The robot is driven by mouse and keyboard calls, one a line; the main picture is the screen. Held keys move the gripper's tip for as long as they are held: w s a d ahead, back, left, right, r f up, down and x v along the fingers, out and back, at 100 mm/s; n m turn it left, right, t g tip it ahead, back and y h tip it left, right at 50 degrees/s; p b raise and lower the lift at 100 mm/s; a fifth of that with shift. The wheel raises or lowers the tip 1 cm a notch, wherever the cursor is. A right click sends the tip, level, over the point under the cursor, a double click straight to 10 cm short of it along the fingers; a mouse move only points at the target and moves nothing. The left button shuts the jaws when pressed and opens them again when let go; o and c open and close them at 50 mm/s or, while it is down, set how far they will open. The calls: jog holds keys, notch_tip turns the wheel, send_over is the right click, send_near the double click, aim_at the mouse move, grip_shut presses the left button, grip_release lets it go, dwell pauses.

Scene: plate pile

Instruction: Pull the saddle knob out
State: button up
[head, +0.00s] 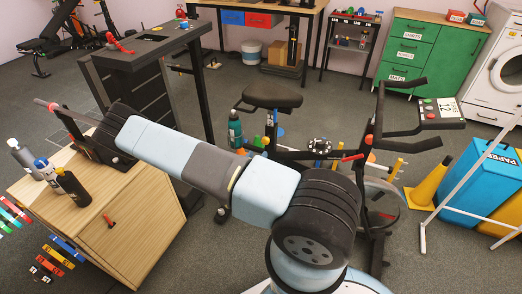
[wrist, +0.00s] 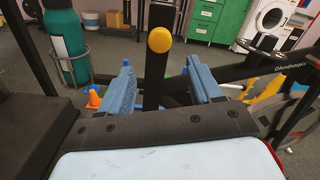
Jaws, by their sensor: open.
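A round yellow knob (wrist: 160,40) sits on a black upright post (wrist: 155,75) in the wrist view. My gripper (wrist: 160,68) is open there, with its two blue fingers on either side of the post. The knob appears centred between the fingers and a little above their tips in the picture. The fingers look apart from it, and nothing is held. The black bike saddle (head: 272,95) shows in the head view above the middle.
A teal bottle (wrist: 62,45) stands in a wire holder left of my fingers. The bike's dark frame (wrist: 245,72) runs close on the right. A wooden cabinet (head: 135,215) with bottles is at the left, and a yellow cone (head: 428,187) stands right of the bike.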

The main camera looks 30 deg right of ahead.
jog(key=shift+v, duration=2.1)
jog(key=s+r+m+g+y, duration=0.1)
jog(key=s+r+m+g, duration=0.2)
jog(key=r+m+g, duration=0.6)
jog(key=s+r+m+g+y, duration=0.1)
jog(key=s+r+m+g, duration=0.25)
jog(key=r+m, duration=1.05)
jog(key=s+a+r+m+t+y, duration=0.2)
jog(key=s+r, duration=0.4)
jog(key=r, duration=0.4)
jog(key=s+a+r+m+t+y, duration=0.2)
jog(key=s+a+r+y, duration=0.2)
jog(key=r, duration=0.5)
jog(key=s+a+r+m+t+y, duration=0.2)
jog(key=s+r+y, duration=0.4)
jog(key=r, duration=0.4)
jog(key=shift+s+a+r+t, duration=0.35)
jog(key=shift+s+a+t, duration=0.2)
jog(key=shift+s+a, duration=0.35)
